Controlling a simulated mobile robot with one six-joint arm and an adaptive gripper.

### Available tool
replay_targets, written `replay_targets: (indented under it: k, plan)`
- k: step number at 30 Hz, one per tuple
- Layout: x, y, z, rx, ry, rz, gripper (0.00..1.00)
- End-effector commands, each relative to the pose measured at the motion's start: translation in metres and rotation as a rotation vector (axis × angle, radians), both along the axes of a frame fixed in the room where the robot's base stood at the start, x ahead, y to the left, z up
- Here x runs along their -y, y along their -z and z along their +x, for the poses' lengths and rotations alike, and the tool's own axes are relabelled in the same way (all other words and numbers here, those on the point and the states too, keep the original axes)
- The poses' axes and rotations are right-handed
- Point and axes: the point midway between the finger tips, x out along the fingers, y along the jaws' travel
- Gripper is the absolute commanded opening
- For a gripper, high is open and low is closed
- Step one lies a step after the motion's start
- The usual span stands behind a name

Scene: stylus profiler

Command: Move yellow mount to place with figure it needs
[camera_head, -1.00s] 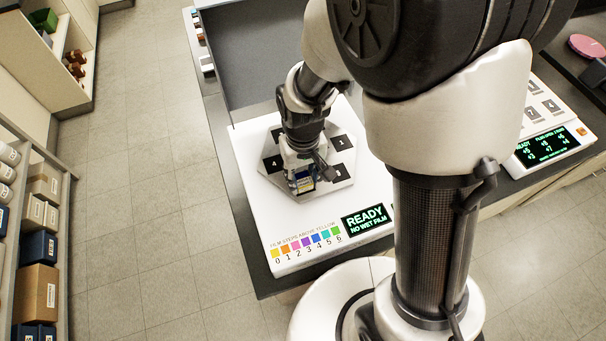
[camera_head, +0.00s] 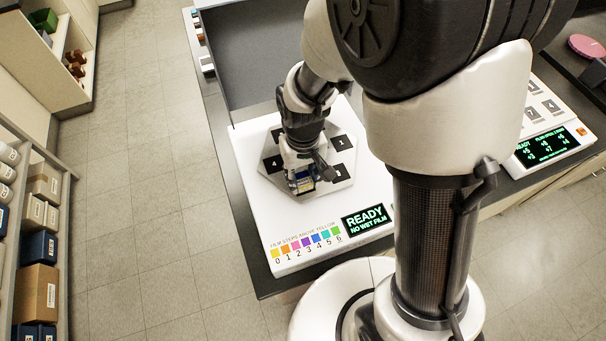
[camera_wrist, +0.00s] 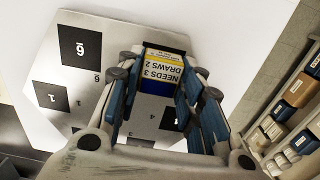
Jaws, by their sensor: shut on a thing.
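My gripper (camera_head: 303,180) points down over a pale hexagonal plate (camera_head: 264,152) that carries black numbered squares. It is shut on a small mount (camera_head: 305,187). In the wrist view the mount (camera_wrist: 163,68) sits between the fingers of my gripper (camera_wrist: 160,82). Its label has a yellow and white face reading "NEEDS 3 DRAWS 2", upside down, above a dark blue part. The mount is near the plate's front edge; I cannot tell whether it touches the plate. Square 6 (camera_wrist: 81,47) shows bare in the wrist view.
The white instrument has a display (camera_head: 366,220) reading "READY NO WET FILM" and a colour strip (camera_head: 305,243) numbered from 0 to 6. A second display (camera_head: 545,146) stands at right. Shelves with boxes (camera_head: 38,290) stand at left, across clear floor.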

Motion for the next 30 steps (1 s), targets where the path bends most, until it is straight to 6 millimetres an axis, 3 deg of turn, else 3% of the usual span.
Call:
replay_targets:
  k: [30]
  plan:
    - [0.0,-0.016,0.0,0.0,0.0,0.0,0.0]
